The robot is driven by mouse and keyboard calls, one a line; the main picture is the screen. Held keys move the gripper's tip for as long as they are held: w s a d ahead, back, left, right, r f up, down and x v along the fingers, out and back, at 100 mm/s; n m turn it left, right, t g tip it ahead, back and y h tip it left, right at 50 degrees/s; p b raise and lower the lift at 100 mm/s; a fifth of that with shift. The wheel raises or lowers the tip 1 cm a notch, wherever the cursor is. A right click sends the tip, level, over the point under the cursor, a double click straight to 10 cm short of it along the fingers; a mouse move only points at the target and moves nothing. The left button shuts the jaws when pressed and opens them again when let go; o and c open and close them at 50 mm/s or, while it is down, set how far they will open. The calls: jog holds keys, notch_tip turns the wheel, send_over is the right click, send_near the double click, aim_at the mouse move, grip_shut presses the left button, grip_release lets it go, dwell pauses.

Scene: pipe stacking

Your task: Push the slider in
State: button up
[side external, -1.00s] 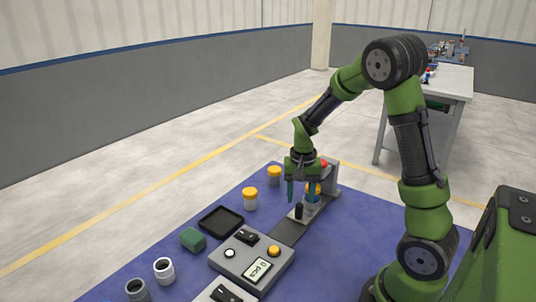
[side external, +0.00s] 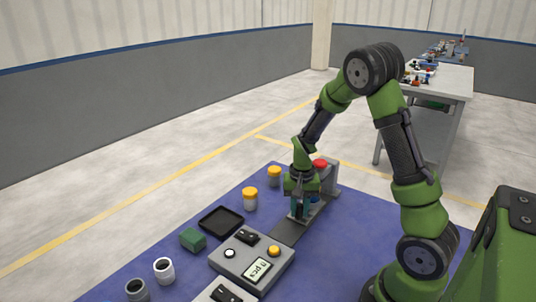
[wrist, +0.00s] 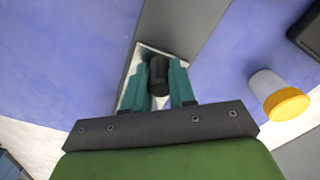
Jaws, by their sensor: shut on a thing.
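The slider is a light plate (wrist: 133,72) with an upright black knob (wrist: 158,76), on a dark grey rail (side external: 287,231). My gripper (side external: 299,209) is lowered over the slider. In the wrist view, the teal fingers of my gripper (wrist: 159,68) stand on either side of the knob, shut on it. In the side view my fingers hide most of the knob and plate. A grey bracket (side external: 331,178) with a red top (side external: 320,163) stands behind my gripper at the rail's far end. The part in front of the bracket is mostly hidden by my gripper.
Two yellow-capped jars (side external: 274,177) (side external: 249,199) stand left of the rail; one also shows in the wrist view (wrist: 272,86).

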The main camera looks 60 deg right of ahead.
grip_shut()
jog(key=shift+d, duration=1.95)
jog(key=o, duration=0.9)
grip_release()
jog(key=shift+r, duration=0.1)
jog(key=shift+a+r, duration=0.1)
jog(key=shift+r, duration=0.2)
notch_tip(320, 180, up, 16)
jog(key=shift+r, duration=0.1)
